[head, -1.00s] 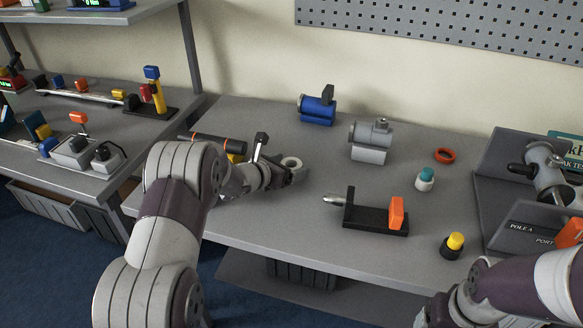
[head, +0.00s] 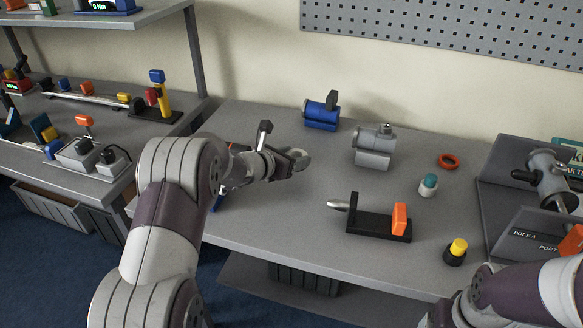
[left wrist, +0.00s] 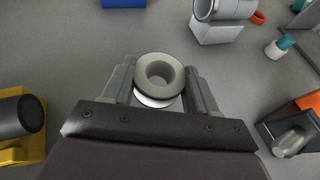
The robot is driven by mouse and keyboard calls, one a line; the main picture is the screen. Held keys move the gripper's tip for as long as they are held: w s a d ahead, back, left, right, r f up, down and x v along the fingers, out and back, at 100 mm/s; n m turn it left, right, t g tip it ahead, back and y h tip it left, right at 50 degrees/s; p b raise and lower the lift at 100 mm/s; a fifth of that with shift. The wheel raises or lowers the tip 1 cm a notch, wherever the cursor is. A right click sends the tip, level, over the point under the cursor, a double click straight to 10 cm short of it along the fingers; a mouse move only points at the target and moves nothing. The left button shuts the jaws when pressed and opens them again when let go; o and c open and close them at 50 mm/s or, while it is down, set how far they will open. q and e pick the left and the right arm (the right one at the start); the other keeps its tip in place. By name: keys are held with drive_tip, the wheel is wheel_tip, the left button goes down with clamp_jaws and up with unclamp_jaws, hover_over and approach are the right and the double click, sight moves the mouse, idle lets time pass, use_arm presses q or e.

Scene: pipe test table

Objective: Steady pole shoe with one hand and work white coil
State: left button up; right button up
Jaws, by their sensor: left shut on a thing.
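The white coil (left wrist: 160,78), a pale ring-shaped spool with a hole through it, sits between the two fingers of my left gripper (left wrist: 160,88) in the left wrist view. The fingers are shut on its sides. In the head view the coil (head: 301,160) shows at the tip of my left gripper (head: 292,160), over the left part of the table, seemingly raised above it. A black L-shaped stand (head: 377,229) with a pointed metal pin (head: 338,205) and an orange block (head: 399,219) stands right of it. I cannot tell which part is the pole shoe. My right gripper is out of view.
A blue cylinder unit (head: 321,114) and a grey cylinder unit (head: 374,146) stand behind. An orange ring (head: 449,161), a teal-topped piece (head: 428,185) and a yellow-topped piece (head: 456,251) stand to the right. A grey fixture (head: 530,185) fills the right end. The front middle is clear.

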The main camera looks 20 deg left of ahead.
use_arm(q)
drive_tip(key=d+r, duration=0.6)
drive_tip(key=d, duration=0.5)
drive_tip(key=shift+s+d+r+b, duration=0.2)
drive_tip(key=shift+d+r+b, duration=0.05)
drive_tip(key=shift+b, duration=0.2)
